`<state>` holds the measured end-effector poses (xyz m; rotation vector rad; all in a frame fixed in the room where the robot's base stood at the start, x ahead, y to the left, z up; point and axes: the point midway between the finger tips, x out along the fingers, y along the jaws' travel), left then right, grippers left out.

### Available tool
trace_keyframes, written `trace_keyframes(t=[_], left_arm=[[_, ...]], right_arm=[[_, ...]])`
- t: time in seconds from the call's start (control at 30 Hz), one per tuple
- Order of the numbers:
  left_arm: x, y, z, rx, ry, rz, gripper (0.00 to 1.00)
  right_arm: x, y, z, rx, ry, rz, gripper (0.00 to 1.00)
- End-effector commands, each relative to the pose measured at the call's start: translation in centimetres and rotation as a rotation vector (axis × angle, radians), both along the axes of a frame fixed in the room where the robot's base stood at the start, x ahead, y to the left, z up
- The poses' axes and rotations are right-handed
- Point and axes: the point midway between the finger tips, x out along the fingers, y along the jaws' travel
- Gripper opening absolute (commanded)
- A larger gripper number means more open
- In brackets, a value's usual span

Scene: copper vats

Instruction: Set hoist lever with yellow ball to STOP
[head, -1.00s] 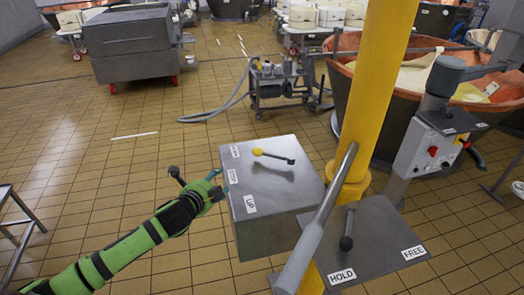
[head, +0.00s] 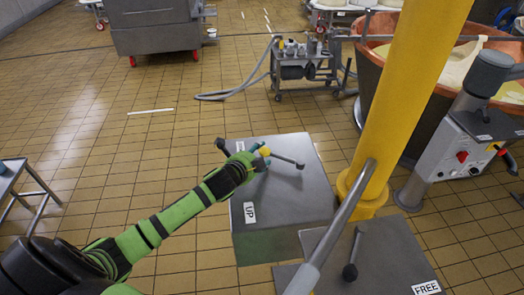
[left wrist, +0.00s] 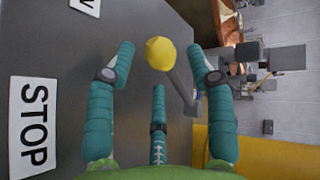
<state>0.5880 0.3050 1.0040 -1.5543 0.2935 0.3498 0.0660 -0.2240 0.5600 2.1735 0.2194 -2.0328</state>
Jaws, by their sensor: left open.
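The hoist lever's yellow ball (head: 265,151) is above a grey box top (head: 300,205); its dark arm runs right to a pivot (head: 300,166). The UP label (head: 250,213) is nearer. My left gripper (head: 262,158) is open, its fingers on either side of the yellow ball (left wrist: 160,53) in the left wrist view; contact is unclear. My right gripper is out of view.
A yellow post (head: 400,110) stands right of the box. A plate with a black-knobbed lever (head: 351,262) and a FREE label (head: 426,287) is in front. A grey pipe (head: 335,225) slants across there.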

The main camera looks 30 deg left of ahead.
Motion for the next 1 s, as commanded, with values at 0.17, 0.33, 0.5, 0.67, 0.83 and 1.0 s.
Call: trace_keyframes(t=[0.17,0.33,0.5,0.67,0.83,1.0], left_arm=[[1.7,0.0,-0.6,-0.001,0.000,0.000,0.54],[2.3,0.1,-1.0,0.000,0.000,0.000,0.54],[2.3,0.1,-1.0,0.000,0.000,-0.001,0.54],[2.3,0.1,-1.0,0.000,0.000,-0.001,0.26],[2.3,0.1,-0.9,0.000,-0.002,0.000,0.00],[2.8,0.0,-0.9,-0.001,-0.005,0.009,0.00]], right_arm=[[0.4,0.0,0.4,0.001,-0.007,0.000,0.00],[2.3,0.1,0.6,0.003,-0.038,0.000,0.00],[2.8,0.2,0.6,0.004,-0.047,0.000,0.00],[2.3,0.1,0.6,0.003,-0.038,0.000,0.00],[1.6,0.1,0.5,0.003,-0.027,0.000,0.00],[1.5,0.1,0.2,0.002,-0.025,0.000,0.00]])
